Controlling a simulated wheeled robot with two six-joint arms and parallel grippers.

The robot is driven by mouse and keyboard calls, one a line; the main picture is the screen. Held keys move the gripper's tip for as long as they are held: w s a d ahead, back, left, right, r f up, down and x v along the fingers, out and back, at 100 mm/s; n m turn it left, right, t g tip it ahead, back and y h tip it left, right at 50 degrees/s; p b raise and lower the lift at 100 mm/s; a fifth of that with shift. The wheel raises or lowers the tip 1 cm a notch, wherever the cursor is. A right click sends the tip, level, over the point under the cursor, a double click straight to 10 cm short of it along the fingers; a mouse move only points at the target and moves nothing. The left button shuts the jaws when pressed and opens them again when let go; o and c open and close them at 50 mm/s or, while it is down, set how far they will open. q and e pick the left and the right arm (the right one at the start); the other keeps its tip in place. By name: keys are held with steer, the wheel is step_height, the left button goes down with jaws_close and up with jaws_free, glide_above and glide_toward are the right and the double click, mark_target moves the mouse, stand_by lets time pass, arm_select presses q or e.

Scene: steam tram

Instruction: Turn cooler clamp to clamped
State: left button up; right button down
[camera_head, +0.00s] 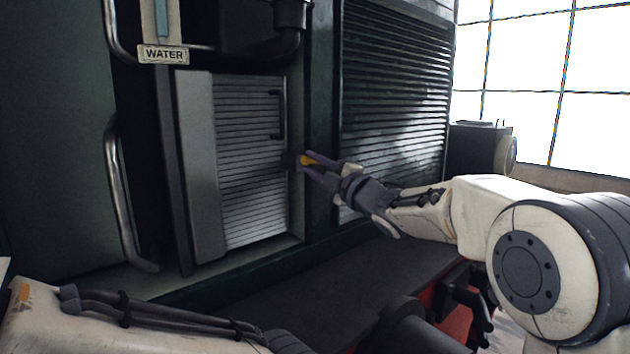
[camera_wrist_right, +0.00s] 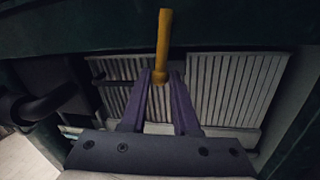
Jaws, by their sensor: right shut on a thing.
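The cooler (camera_head: 250,160) is a ribbed metal panel with a black handle, set in the dark green tram body. The cooler clamp shows as a small yellow-orange lever (camera_head: 307,160) at the panel's right edge, beside a dark block. In the right wrist view the clamp's yellow lever (camera_wrist_right: 163,45) stands upright in the picture, in front of the ribbed panel. My right gripper (camera_head: 312,168) is shut on the lever's lower end, one purple finger on each side. My left arm crosses the bottom of the head view; its gripper is not visible.
A sign reading WATER (camera_head: 164,55) hangs above the panel's left side. A curved metal rail (camera_head: 122,195) stands to the left. A dark louvred grille (camera_head: 395,90) is to the right of the cooler. A dark ledge (camera_head: 270,300) runs below.

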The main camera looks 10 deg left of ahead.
steer(key=shift+f+n+g+b, duration=0.3)
steer(key=shift+f+n+b, duration=0.4)
steer(key=shift+n+b, duration=0.55)
steer(key=c, duration=0.8)
jaws_free()
steer(key=shift+c, duration=0.2)
steer(key=shift+d, duration=0.1)
steer(key=b+v, duration=0.1)
steer(key=v, duration=0.9)
steer(key=shift+f+b, duration=0.2)
steer(key=shift+b, duration=0.2)
steer(key=shift+s+d, duration=0.1)
